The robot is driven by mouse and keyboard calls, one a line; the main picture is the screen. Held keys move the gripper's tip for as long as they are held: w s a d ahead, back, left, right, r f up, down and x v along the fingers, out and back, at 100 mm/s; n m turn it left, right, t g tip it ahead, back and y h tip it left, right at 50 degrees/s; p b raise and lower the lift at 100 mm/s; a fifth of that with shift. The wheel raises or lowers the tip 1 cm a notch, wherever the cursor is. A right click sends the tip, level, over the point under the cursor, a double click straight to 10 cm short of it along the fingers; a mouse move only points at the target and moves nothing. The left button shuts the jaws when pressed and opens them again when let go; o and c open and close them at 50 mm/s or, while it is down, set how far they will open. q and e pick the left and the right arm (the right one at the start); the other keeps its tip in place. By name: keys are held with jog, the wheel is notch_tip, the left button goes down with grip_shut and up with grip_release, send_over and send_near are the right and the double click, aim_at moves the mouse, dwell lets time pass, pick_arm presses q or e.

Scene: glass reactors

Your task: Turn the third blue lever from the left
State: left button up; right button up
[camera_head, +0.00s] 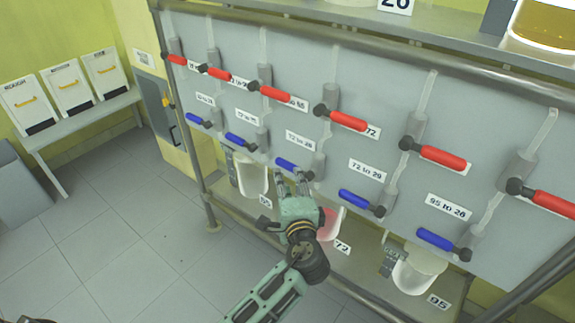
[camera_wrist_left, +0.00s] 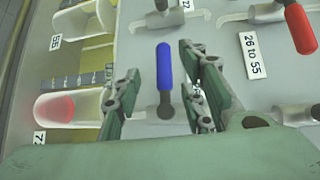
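The third blue lever from the left (camera_head: 287,164) is in the lower row on the grey panel (camera_head: 340,150), its handle pointing left from a black pivot. In the left wrist view a blue lever (camera_wrist_left: 164,68) stands between the two fingers of my left gripper (camera_wrist_left: 158,80), with a visible gap on both sides. In the head view the left gripper (camera_head: 291,182) is open, just below the third lever. I cannot tell whether it touches the lever.
Neighbouring blue levers (camera_head: 241,140) (camera_head: 360,202) sit on both sides, and a row of red levers (camera_head: 275,94) runs above. White containers (camera_head: 252,176) and a reddish one (camera_head: 331,223) stand on the shelf below. A metal rail (camera_head: 300,30) crosses the panel top. Floor is clear at left.

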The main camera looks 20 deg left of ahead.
aim_at(288, 169)
pick_arm(q)
jog(key=shift+m+t, duration=0.3)
jog(key=shift+m, duration=0.1)
jog(key=x, duration=0.4)
jog(key=d+x, duration=0.1)
jog(key=x, duration=0.2)
jog(key=shift+w+r+p, duration=0.1)
jog(key=shift+w+p, duration=0.2)
jog(key=shift+w+a, duration=0.25)
jog(key=shift+w, duration=0.35)
grip_shut()
